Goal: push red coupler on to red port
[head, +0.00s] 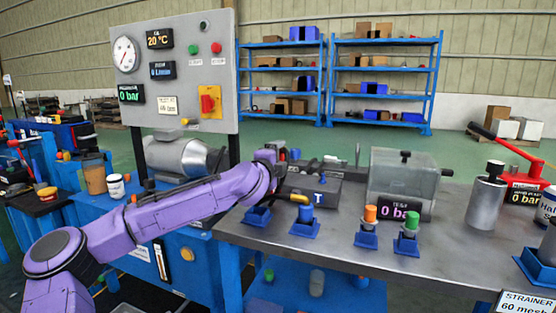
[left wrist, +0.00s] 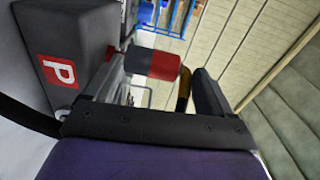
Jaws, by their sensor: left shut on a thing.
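My left gripper (head: 283,165) is at the back of the bench, beside the dark block marked T (head: 322,192). The red coupler (left wrist: 165,67), a red and dark grey cylinder, lies between my left fingers (left wrist: 155,88) in the left wrist view, and they are shut on it. A grey block with a red P label (left wrist: 60,70) stands close on the left of that view. A small red piece (left wrist: 128,28) shows beside this block, perhaps the red port. I cannot tell whether the coupler touches it. My right gripper is out of view.
Blue stands (head: 304,227) with orange (head: 370,214) and green (head: 409,222) tops line the bench front. A clear tank (head: 405,175) stands behind them. A gauge panel (head: 175,70) rises at the left. A red-handled pump (head: 520,150) is at right. Open bench (head: 450,235) lies between.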

